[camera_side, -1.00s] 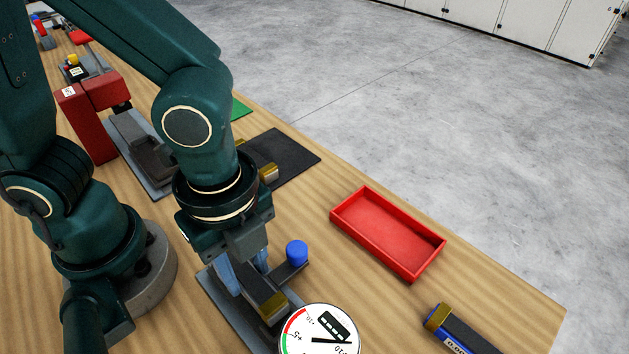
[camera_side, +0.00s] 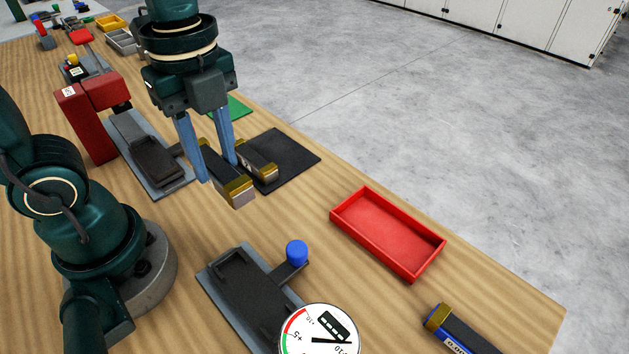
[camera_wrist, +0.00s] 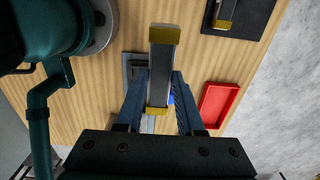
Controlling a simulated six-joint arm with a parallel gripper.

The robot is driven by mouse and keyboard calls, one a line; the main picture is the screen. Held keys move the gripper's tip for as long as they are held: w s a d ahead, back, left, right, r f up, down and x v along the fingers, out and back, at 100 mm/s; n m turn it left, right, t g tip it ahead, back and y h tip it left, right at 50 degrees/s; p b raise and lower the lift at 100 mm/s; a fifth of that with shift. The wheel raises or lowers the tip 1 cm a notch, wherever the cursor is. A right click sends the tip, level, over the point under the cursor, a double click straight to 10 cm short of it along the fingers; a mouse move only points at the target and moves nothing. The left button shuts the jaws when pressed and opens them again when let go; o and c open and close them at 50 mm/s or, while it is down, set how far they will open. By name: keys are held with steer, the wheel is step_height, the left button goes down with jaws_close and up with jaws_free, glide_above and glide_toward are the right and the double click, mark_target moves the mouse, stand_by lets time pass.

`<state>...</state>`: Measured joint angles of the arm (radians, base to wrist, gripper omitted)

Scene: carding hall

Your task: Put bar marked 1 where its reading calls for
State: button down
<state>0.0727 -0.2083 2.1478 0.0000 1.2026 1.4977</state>
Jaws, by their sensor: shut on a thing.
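My gripper (camera_side: 214,170) is shut on a dark bar with brass ends (camera_side: 238,188) and holds it above the table. No number can be read on this bar. It also shows in the wrist view (camera_wrist: 162,75), between the fingers. A grey gauge fixture (camera_side: 238,277) with a blue knob (camera_side: 297,252) stands empty below. Its round dial (camera_side: 318,335) is partly cut off by the picture's lower edge, with red and green arcs and a nearly level needle. A second brass-ended bar (camera_side: 262,168) lies on a black mat (camera_side: 297,157), partly behind the held bar; its mark is unreadable.
An empty red tray (camera_side: 388,232) lies right of the fixture. A green mat (camera_side: 233,108) is behind the black mat. A red machine (camera_side: 88,120) with a grey base stands left. A blue-and-black device (camera_side: 462,332) with a display is at front right.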

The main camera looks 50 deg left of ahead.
steer(key=shift+w+a+r, duration=0.1)
steer(key=shift+a+r, duration=0.1)
steer(key=shift+r, duration=0.95)
